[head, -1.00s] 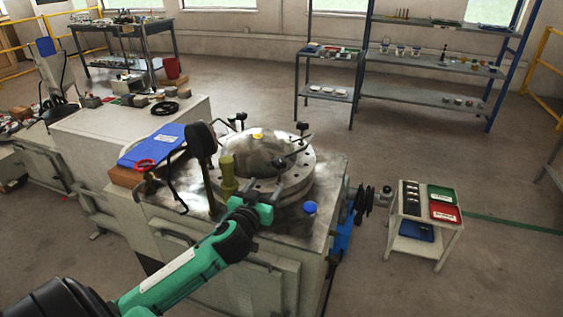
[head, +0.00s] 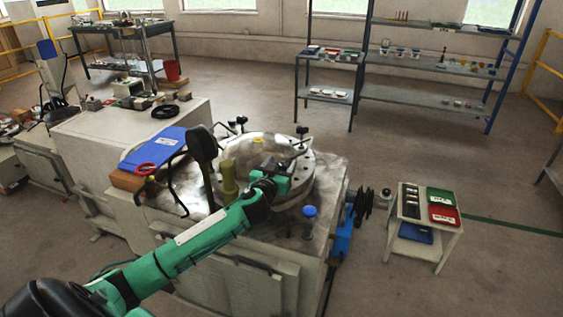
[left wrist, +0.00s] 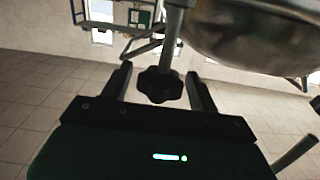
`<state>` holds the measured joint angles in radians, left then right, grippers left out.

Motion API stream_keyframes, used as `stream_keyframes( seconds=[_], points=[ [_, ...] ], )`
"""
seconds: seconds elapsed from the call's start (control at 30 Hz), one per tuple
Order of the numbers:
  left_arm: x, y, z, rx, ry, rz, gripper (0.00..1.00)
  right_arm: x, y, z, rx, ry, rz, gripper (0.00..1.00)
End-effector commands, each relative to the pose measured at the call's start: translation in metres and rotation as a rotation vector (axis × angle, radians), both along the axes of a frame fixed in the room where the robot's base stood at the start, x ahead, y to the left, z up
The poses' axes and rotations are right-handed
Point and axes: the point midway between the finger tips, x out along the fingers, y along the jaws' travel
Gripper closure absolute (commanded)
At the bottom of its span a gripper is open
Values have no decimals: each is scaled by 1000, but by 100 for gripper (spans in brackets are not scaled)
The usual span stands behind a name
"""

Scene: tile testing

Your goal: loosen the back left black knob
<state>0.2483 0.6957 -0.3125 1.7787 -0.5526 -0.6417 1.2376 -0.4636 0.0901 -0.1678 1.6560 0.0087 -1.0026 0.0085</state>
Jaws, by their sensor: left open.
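A black knob (head: 241,120) stands at the back left of the round metal flange with a domed lid (head: 252,148), on the machine top. Another black knob (head: 301,130) stands at the back right. My left gripper (head: 282,167) is open over the front part of the lid. In the left wrist view, a lobed black knob (left wrist: 160,86) on a metal rod lies between the open fingers, with no clear contact. I cannot tell which knob this is. The metal dome (left wrist: 250,35) fills the upper right there. My right gripper is not in view.
A dark upright lever (head: 202,146) and a brass-coloured post (head: 229,178) stand left of the lid, close to my left arm. A blue-capped post (head: 309,211) stands at the front right. A blue folder (head: 152,146) lies at the left. A small cart (head: 411,229) stands at the right.

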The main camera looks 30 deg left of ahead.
Motion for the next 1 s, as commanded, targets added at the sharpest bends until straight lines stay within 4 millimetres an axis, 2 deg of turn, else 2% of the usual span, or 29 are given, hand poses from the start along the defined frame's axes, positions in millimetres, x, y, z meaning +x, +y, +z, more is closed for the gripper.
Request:
stream_keyframes(
  seconds=[0.2,0.5,0.73,1.0],
  points=[
    [12,3,0,2,0,1,39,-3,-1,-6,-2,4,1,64],
    [14,3,0,1,0,1,39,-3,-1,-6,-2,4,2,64],
    [13,3,0,1,0,1,84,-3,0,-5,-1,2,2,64],
    [13,3,-1,-3,-1,17,84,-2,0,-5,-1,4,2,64]
  ],
)
